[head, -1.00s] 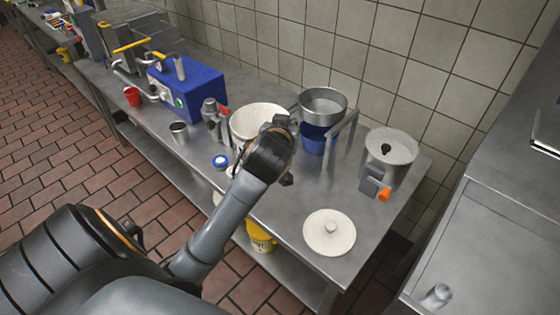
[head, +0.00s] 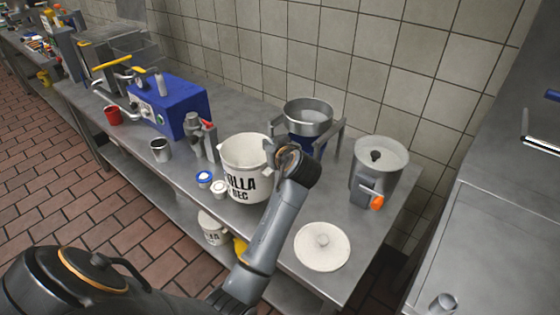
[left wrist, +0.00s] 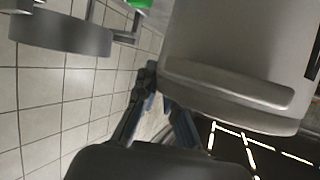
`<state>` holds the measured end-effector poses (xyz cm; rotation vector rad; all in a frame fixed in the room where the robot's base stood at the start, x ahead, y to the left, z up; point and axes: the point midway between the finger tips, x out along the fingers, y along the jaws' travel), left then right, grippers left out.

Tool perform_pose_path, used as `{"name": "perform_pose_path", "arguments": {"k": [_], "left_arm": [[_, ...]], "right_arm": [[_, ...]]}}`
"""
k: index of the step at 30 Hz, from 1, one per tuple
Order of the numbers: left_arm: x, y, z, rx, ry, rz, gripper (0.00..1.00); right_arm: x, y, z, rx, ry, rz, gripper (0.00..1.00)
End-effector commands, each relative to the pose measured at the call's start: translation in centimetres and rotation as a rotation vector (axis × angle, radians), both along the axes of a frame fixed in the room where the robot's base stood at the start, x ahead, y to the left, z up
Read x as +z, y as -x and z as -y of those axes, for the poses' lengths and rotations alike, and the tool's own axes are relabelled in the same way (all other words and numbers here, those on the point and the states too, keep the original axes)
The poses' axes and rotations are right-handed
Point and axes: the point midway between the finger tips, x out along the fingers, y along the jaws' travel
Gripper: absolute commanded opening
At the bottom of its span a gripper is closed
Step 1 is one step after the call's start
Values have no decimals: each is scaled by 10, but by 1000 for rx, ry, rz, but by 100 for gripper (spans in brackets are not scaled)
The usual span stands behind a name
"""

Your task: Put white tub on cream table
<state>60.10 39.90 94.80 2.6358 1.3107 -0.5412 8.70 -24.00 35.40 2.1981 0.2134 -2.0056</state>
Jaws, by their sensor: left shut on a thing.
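The white tub (head: 243,165) is a large open bucket with black lettering on its side, over the steel table (head: 290,210). It looks upright; I cannot tell whether its base touches the table. My left gripper (head: 276,146) is at the tub's right rim, shut on it; the arm hides part of that side. In the left wrist view, the tub (left wrist: 230,50) fills the upper right as a shaded grey-white wall, and the gripper fingers (left wrist: 158,108) meet beside it. No table that is cream in colour shows clearly. My right gripper is not in view.
Small jars with a blue lid (head: 204,178) and white lid (head: 219,188) stand close left of the tub. A blue machine (head: 172,105) is left.

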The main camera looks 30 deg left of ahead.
Motion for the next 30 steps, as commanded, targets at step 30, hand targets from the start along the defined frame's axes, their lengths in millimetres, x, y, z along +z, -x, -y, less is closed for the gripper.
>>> {"name": "perform_pose_path", "arguments": {"k": [30], "left_arm": [[-62, -13, 23, 0, 0, 3, 27]], "right_arm": [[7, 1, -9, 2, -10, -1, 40]]}}
